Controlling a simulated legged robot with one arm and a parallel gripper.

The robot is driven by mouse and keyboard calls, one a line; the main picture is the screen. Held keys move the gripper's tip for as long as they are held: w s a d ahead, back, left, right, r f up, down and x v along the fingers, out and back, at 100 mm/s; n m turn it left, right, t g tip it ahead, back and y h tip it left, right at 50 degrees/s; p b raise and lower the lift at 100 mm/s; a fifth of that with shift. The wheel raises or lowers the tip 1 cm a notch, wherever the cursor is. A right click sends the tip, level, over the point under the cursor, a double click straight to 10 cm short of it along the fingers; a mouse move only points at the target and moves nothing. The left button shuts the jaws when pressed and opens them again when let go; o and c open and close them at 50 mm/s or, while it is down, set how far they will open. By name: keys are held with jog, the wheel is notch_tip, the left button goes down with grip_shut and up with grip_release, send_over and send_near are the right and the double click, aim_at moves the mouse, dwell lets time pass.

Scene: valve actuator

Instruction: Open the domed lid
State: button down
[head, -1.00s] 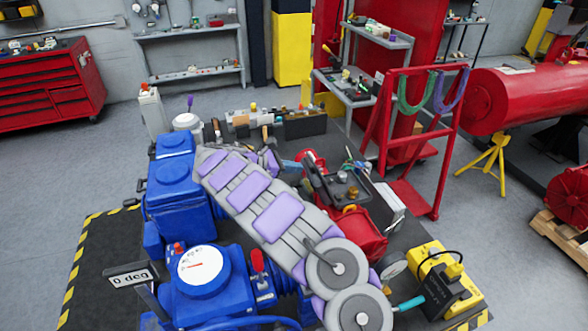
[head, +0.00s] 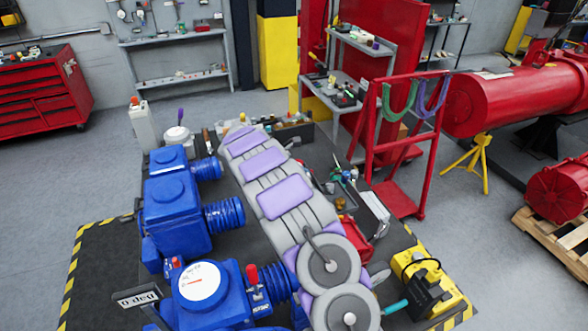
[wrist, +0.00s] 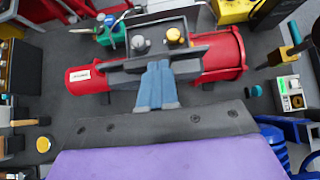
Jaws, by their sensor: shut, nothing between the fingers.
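A red rounded body, which looks like the domed lid (wrist: 224,52), lies across the upper wrist view. A dark bar runs along its near side. Its red left end has a white label. In the head view, part of red casing (head: 357,249) shows beside my arm; most is hidden. My gripper (wrist: 160,68) has blue-grey fingers shut together and empty. They overlap the dark bar in the wrist view; I cannot tell whether they touch it. In the head view my arm hides the gripper.
A grey tray (wrist: 160,37) with small jars sits behind the bar. Blue valve bodies (head: 178,205) stand left of my arm. A yellow case (head: 425,280) stands at right. A red frame (head: 400,150) with hanging straps stands behind.

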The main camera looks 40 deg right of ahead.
jog(key=shift+s+d+r+y+p, duration=0.15)
jog(key=shift+d+p, duration=0.1)
jog(key=shift+d, duration=0.15)
jog(key=shift+s+d+r+y+p, duration=0.15)
jog(key=shift+d+p, duration=0.1)
jog(key=shift+d, duration=0.15)
jog(key=shift+d+f, duration=0.2)
jog(key=shift+d, duration=0.05)
jog(key=shift+a, duration=0.25)
jog(key=shift+w+a, duration=0.1)
jog(key=shift+w+a+r, duration=0.1)
jog(key=shift+a+r, duration=0.05)
jog(key=b+v, duration=0.1)
jog(key=v, duration=1.5)
jog(key=shift+r+b, duration=0.3)
jog(key=shift+r, duration=0.1)
